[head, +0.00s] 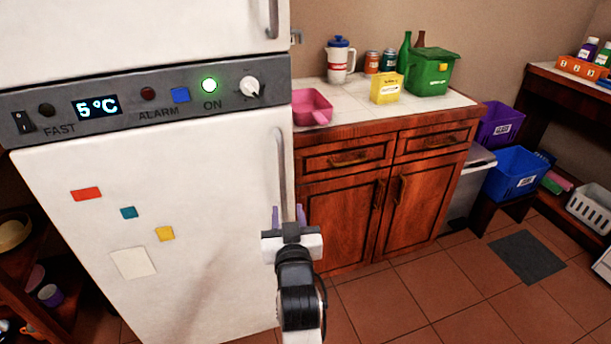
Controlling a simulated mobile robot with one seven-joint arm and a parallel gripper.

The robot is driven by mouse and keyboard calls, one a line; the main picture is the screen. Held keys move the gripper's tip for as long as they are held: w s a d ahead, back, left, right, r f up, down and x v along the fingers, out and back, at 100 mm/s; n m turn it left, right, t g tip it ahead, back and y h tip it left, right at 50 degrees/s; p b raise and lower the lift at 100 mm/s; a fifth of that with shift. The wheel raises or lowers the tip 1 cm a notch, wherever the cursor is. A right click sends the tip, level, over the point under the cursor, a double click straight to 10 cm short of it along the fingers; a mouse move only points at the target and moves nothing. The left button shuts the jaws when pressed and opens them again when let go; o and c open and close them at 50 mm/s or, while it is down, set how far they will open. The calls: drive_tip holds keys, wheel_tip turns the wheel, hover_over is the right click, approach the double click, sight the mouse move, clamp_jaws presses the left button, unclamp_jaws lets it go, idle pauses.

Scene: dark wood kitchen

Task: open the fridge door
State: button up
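The white fridge (200,235) fills the left of the head view. Its lower door is closed and carries a vertical handle (281,170) near the right edge. Part of the upper door with its own handle (272,18) shows at the top. My gripper (288,213) is at the lower end of the lower door's handle, with its two purple fingers pointing up and away from me. The fingers look apart, with a gap between them. I cannot tell whether the handle's lower end lies between them or behind them.
A wooden cabinet (345,215) with a tiled top stands close at the fridge's right. A pink dustpan (311,107), yellow box (387,88) and green bin (431,72) sit on it. A shelf (35,270) is at the left. Tiled floor (400,300) at the lower right is mostly clear.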

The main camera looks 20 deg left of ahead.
sight(282, 179)
drive_tip(key=p+x, duration=0.2)
drive_tip(key=x, duration=1.1)
drive_tip(key=shift+w+a+r+p, duration=0.1)
drive_tip(key=shift+w+a+p, duration=0.1)
drive_tip(key=shift+p, duration=0.1)
drive_tip(key=shift+s, duration=0.1)
drive_tip(key=shift+c, duration=0.3)
clamp_jaws()
